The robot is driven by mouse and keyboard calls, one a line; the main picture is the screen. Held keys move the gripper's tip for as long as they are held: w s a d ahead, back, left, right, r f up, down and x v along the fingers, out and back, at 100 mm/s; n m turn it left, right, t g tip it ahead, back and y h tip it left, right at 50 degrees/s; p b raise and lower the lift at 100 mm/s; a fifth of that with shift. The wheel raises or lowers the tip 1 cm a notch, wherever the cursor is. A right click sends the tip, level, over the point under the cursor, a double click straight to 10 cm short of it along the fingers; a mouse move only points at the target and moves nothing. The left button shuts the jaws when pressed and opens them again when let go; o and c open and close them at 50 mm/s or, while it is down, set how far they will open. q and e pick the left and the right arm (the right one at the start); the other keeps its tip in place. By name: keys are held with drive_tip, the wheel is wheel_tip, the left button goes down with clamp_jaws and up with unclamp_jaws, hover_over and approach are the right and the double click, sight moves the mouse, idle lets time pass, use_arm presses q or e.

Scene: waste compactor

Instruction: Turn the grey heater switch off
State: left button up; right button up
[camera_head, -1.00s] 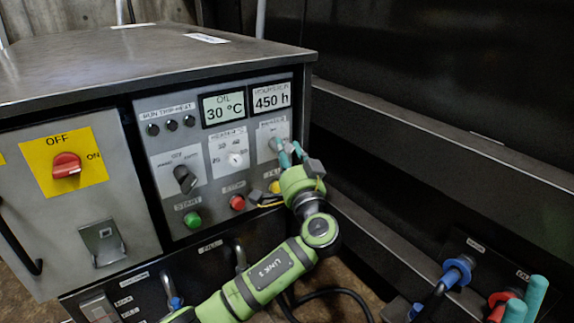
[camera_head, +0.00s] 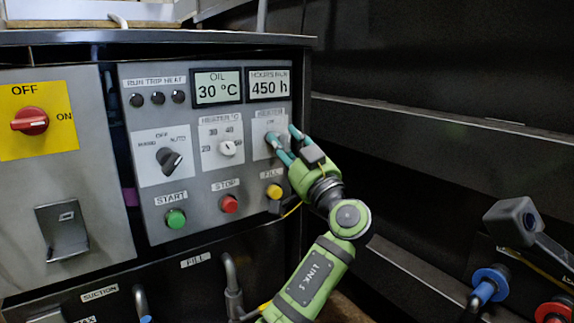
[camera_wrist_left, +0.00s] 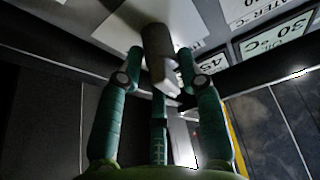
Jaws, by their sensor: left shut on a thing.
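The heater switch is a grey knob (camera_wrist_left: 158,58) on a white plate, seen in the left wrist view. It sits at the upper right of the grey control panel (camera_head: 195,193), under a heater label (camera_head: 268,114). In the head view my fingers hide most of it. My left gripper (camera_head: 283,143) is at this plate, with its teal fingers around the knob and shut on it. The knob's exact setting cannot be read. My right gripper is not in view.
A heater temperature dial (camera_head: 227,147) and a grey mode switch (camera_head: 170,159) lie to the left. Start (camera_head: 176,219), stop (camera_head: 229,204) and yellow fill (camera_head: 274,191) buttons sit below. Displays read 30 °C (camera_head: 217,87) and 450 h (camera_head: 269,86). A dark ledge runs along the right.

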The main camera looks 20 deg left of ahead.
use_arm(q)
drive_tip(key=shift+r+n+g+y+b, duration=0.2)
drive_tip(key=shift+n+g+y+b, duration=0.35)
drive_tip(key=shift+n+b, duration=0.7)
drive_tip(key=shift+n, duration=0.45)
drive_tip(key=o, duration=0.8)
drive_tip(key=shift+s, duration=0.1)
drive_tip(key=shift+o, duration=0.2)
drive_tip(key=shift+d+f, duration=0.1)
drive_tip(key=shift+d, duration=0.05)
drive_tip(key=v, duration=1.1)
drive_tip(key=shift+s+d, duration=0.2)
drive_tip(key=shift+d, duration=0.05)
drive_tip(key=shift+f, duration=0.1)
